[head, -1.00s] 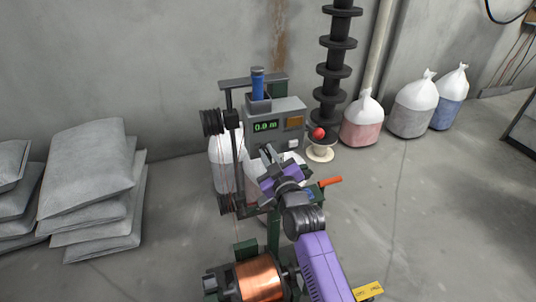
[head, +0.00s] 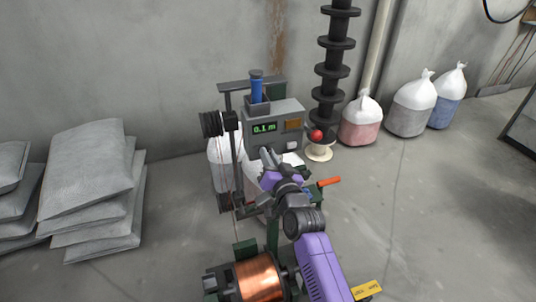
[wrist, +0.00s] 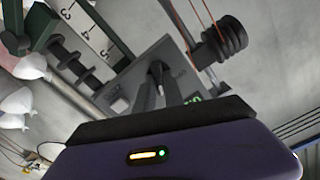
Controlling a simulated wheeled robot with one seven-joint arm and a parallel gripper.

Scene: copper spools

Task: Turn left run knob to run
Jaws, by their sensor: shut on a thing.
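The grey control box (head: 286,116) stands on the winding machine, with a green display (head: 264,127) that reads 0.1 m. My gripper (head: 268,155) is at the lower front of the box. In the wrist view its two dark fingers (wrist: 157,70) reach to the face of the box (wrist: 126,90) and are closed together on the run knob. The knob itself is hidden by the fingers in both views, so I cannot see its pointer.
A copper spool (head: 259,278) sits at the front below my arm. An orange handle (head: 329,181) sticks out to the right of my wrist. A red ball-shaped part (head: 316,135) is at the box's right side.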

